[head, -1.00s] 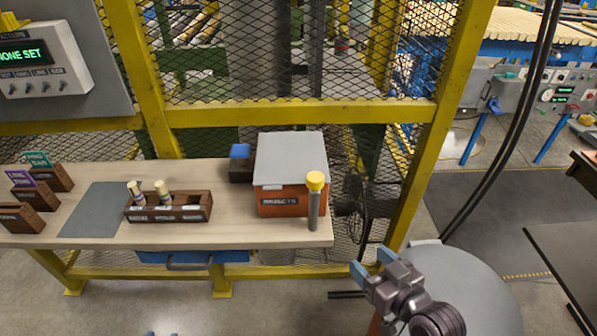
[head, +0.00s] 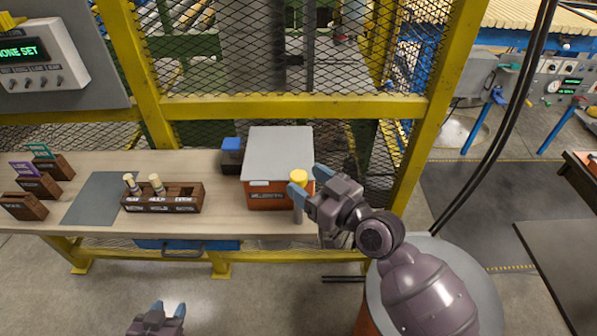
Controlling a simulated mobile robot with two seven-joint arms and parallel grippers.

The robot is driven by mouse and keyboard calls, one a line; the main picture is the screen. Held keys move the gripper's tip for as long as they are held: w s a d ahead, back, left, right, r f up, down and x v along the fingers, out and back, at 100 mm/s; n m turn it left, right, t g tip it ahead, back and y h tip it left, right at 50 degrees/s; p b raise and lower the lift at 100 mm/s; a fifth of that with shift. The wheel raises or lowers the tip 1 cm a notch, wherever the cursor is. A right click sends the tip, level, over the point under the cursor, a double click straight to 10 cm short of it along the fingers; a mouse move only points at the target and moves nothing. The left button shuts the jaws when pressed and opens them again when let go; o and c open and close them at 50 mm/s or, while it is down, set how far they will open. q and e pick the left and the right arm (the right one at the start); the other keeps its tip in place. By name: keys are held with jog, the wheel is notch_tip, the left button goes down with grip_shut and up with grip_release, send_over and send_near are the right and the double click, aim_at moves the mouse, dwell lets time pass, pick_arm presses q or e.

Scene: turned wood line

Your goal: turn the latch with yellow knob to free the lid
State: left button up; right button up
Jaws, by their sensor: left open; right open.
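The latch's yellow knob (head: 298,177) sits on top of a grey upright post at the front right corner of an orange box (head: 262,201). The box's flat grey lid (head: 279,152) lies closed on top. My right gripper (head: 304,183) is open and at the knob from the right, with its blue fingertips close around or beside it; I cannot tell whether they touch. The gripper hides part of the post and the box's right side. My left gripper (head: 168,309) is open and empty, low in the picture in front of the bench.
The wooden bench (head: 215,215) also holds a dark rack (head: 165,203) with two light pegs, a grey mat (head: 95,198), small labelled wooden holders (head: 38,187) and a dark block with a blue top (head: 231,150). A yellow-framed mesh fence (head: 290,107) stands behind.

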aim_at(299, 176)
jog(key=shift+x, duration=1.5)
jog(key=shift+c, duration=0.6)
jog(key=c, duration=0.8)
